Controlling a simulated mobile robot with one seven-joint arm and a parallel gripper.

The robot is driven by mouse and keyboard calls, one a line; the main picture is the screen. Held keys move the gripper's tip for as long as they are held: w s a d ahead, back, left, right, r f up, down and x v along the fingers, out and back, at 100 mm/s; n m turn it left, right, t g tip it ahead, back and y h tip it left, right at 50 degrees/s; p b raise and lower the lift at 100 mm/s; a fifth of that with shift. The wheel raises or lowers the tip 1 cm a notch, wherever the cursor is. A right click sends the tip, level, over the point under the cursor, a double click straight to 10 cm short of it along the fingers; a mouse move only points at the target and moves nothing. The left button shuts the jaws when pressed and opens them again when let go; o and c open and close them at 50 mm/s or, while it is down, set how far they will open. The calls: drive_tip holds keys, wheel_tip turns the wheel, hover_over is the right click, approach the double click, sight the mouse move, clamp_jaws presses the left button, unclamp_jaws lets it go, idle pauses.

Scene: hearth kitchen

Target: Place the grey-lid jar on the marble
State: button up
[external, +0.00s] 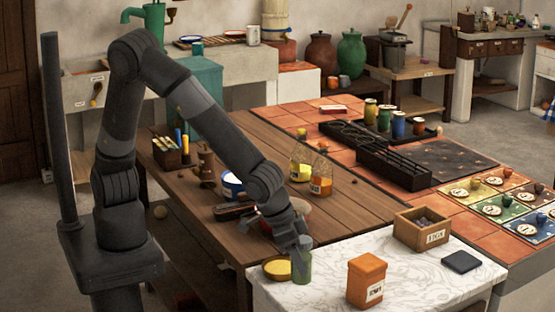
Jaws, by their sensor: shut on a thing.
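My gripper (297,246) points down over the left end of the white marble top (408,278). It is shut on a small green jar (303,270), which looks upright. My fingers cover the jar's top, so its lid colour is hidden. The jar is over the marble, just right of a shallow dish of yellow stuff (277,268). I cannot tell whether its base touches the marble.
An orange box (366,281) stands on the marble right of the jar. A wooden crate (421,230) and a dark square pad (461,261) are farther right. The wooden table (340,205) behind holds bottles and bowls.

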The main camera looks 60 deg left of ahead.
drive_tip(key=shift+w+a+f, duration=0.1)
drive_tip(key=shift+w+f, duration=0.45)
drive_tip(key=shift+f, duration=0.45)
drive_tip(key=shift+w+a+f, duration=0.1)
drive_tip(key=shift+w+f, duration=0.45)
drive_tip(key=shift+f, duration=0.45)
drive_tip(key=shift+w+a+f, duration=0.1)
drive_tip(key=shift+w+f, duration=0.45)
drive_tip(key=shift+f, duration=0.45)
drive_tip(key=shift+f, duration=0.1)
drive_tip(key=o, duration=1.1)
drive_tip(key=shift+c, duration=0.2)
drive_tip(key=v, duration=1.2)
